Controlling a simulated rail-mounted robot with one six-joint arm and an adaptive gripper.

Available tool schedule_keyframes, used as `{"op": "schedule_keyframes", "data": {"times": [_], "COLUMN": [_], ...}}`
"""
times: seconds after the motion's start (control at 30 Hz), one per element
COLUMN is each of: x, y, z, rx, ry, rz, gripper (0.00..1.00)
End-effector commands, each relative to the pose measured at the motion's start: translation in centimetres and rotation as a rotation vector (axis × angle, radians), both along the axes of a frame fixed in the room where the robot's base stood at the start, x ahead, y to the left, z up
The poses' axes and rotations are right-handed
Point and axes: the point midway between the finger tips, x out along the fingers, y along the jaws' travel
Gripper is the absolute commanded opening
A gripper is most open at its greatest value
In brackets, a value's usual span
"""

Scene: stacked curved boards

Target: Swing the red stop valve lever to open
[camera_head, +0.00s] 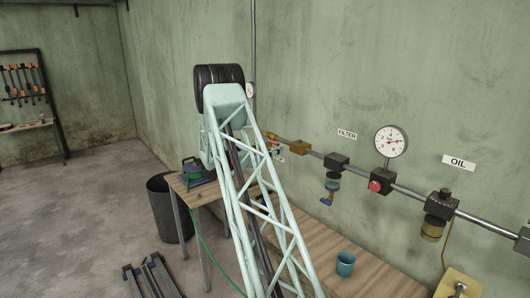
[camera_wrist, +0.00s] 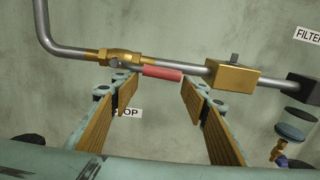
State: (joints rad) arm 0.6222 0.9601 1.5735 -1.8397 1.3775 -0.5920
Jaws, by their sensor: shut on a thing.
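The red stop valve lever (camera_wrist: 162,73) lies nearly in line with the pipe in the wrist view, to the right of the brass valve body (camera_wrist: 112,57). My gripper (camera_wrist: 158,84) has a finger at each end of the lever, with its jaws wide apart and held on it. Exact contact at the fingertips is hard to see. A STOP label (camera_wrist: 131,113) on the wall is partly hidden by the left finger. In the head view the lever area is small and partly behind my arm.
A brass block (camera_wrist: 235,76) sits on the pipe to the right. Farther along are a filter bowl (camera_head: 332,183), a gauge (camera_head: 391,141) and an oiler (camera_head: 434,229). A bench with a blue cup (camera_head: 345,263) stands below. A dark bin (camera_head: 165,208) stands left.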

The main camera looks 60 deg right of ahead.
Motion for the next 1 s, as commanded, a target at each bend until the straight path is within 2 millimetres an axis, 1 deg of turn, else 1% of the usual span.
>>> {"op": "schedule_keyframes", "data": {"times": [0.03, 0.1, 0.27, 0.43, 0.9, 0.97, 1.0], "x": [0.5, 0.5, 0.6, 0.9, 2.2, 2.3, 2.4], "y": [-0.4, -0.4, -0.3, 0.2, 3.3, 3.6, 3.8], "z": [2.3, 2.3, 2.3, 2.3, 2.2, 2.2, 2.2], "rx": [-0.027, -0.027, -0.026, -0.025, -0.025, -0.025, -0.025], "ry": [-0.016, -0.016, -0.015, -0.014, -0.012, -0.013, -0.013], "rz": [0.005, 0.006, 0.007, 0.008, 0.015, 0.016, 0.016], "gripper": [0.38, 0.33, 0.32, 0.32, 0.31, 0.29, 0.24]}}
